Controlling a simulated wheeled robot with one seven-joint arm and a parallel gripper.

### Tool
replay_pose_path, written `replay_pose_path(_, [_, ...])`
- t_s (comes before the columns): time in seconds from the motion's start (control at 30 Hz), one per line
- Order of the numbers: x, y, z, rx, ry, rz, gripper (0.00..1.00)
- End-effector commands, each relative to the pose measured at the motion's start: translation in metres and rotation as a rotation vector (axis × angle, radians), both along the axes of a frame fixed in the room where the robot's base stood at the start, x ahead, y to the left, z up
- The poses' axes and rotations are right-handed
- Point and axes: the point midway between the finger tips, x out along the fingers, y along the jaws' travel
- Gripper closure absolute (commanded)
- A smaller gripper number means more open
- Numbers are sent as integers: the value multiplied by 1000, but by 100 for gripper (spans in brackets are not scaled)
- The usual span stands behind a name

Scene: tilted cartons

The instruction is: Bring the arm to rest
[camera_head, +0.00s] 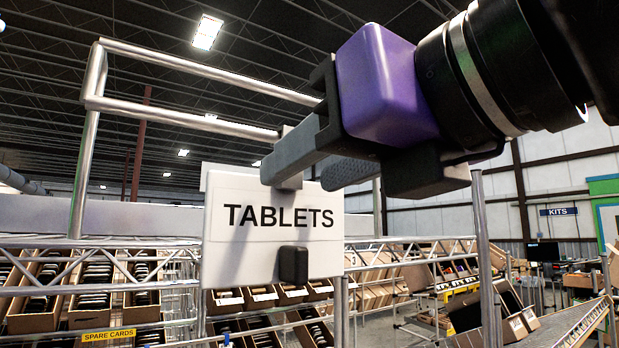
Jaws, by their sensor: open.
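My gripper (302,178) reaches in from the upper right, with a purple body and dark grey fingers pointing left. The fingers are apart, and I see nothing held between them. Their tips overlap the top of a white sign reading TABLETS (275,222) in the picture; I cannot tell whether they touch it. A small dark block (293,264) shows in front of the sign's lower part.
A metal rack frame (90,150) rises at the left. Shelves hold tilted cartons (40,300) of dark flat items, with a yellow SPARE CARDS label (109,335). More cartons (520,320) and a KITS sign (558,211) are at the right. The space above the rack looks open.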

Motion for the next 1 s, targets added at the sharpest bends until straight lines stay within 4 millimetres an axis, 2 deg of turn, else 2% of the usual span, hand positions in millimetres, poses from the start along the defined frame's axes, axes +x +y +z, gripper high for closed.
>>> replay_pose_path(0.3, [-42,-28,5,1,-3,-1,53])
replay_pose_path(0.47, [-52,-35,7,1,-2,0,53])
replay_pose_path(0.67, [-54,-34,9,55,27,3,53])
replay_pose_path(0.77, [-59,-25,21,172,53,34,53])
replay_pose_path(0.9, [-72,-12,50,391,71,110,53])
replay_pose_path(1.0, [-79,-9,69,556,95,177,53])
